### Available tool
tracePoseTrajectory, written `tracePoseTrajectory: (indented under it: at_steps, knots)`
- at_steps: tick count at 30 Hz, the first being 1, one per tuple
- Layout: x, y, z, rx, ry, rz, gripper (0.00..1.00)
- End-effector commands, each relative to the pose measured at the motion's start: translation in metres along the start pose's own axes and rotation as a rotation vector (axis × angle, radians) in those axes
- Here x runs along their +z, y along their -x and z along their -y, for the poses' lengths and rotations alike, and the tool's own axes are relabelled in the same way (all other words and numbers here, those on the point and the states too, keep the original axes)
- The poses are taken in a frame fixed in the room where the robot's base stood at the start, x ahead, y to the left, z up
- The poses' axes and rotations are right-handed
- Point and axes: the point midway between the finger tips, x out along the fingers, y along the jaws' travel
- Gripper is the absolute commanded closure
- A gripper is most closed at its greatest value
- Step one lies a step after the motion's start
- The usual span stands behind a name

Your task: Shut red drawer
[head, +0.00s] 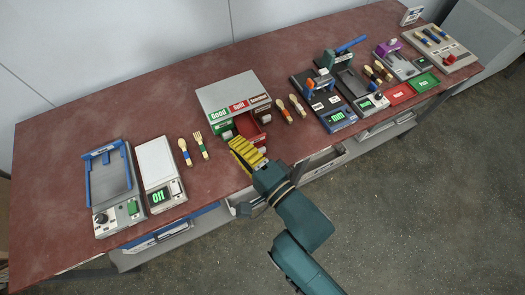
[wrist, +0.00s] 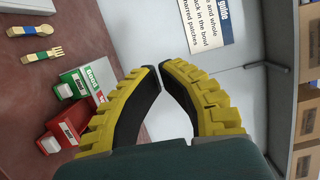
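The red drawer (head: 250,127) is pulled out from the front of a small grey-topped cabinet (head: 228,92) on the table. My gripper (head: 240,143) has yellow ribbed fingers and is just in front of the cabinet, beside the red drawer. In the wrist view the gripper's fingertips (wrist: 159,66) come together with nothing between them. I cannot tell whether a finger touches the drawer.
A green drawer (wrist: 68,88) is left of the red one in the cabinet. Wooden cutlery (head: 186,152) lies to the left, more (head: 283,110) to the right. A scale reading "Off" (head: 160,170) and several devices stand along the table. The floor in front is open.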

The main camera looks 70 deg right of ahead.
Motion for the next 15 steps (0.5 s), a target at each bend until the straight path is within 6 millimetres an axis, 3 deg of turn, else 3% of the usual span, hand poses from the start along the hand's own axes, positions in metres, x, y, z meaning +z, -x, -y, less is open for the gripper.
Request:
tracePoseTrajectory:
  at_steps: [1,3,6,10,15]
  knots:
    - [-0.021,0.015,-0.072,0.059,0.009,-0.043,1.00]
    - [-0.045,0.036,-0.134,0.138,0.016,-0.100,1.00]
    - [-0.072,0.068,-0.207,0.233,0.014,-0.171,1.00]
    - [-0.092,0.096,-0.255,0.295,0.006,-0.234,1.00]
    - [-0.101,0.098,-0.261,0.300,0.003,-0.258,1.00]
